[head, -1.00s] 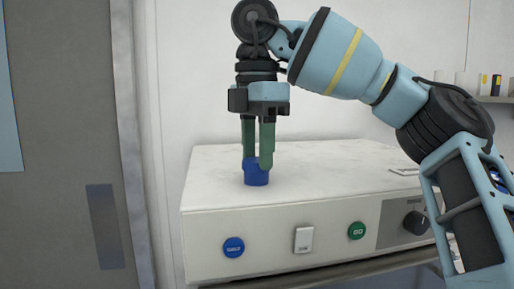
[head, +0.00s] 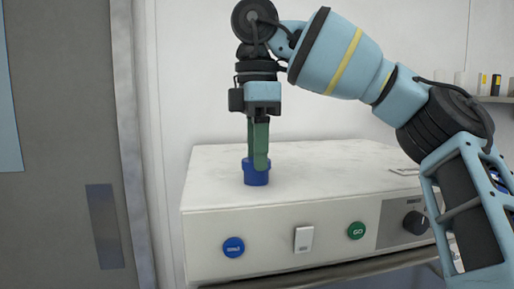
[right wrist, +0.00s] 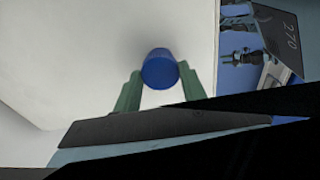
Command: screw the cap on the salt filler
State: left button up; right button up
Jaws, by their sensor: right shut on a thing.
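A blue cap (head: 256,176) sits on top of the white box-shaped machine (head: 320,165); the salt filler's opening under it is hidden. My right gripper (head: 258,165) points straight down with its green fingers at the cap, shut on it. In the right wrist view the blue cap (right wrist: 160,70) shows round between the two green fingertips (right wrist: 160,85), one on each side. My left gripper is in no view.
The machine's front has a blue button (head: 233,247), a white switch (head: 304,239), a green GO button (head: 356,230) and a black knob (head: 415,223). A grey door (head: 60,130) stands at the left. The machine top around the cap is clear.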

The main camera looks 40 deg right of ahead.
jog(key=m, duration=0.3)
dwell(0.4)
jog(key=o, duration=1)
jog(key=n, duration=0.6)
jog(key=shift+n, duration=0.3)
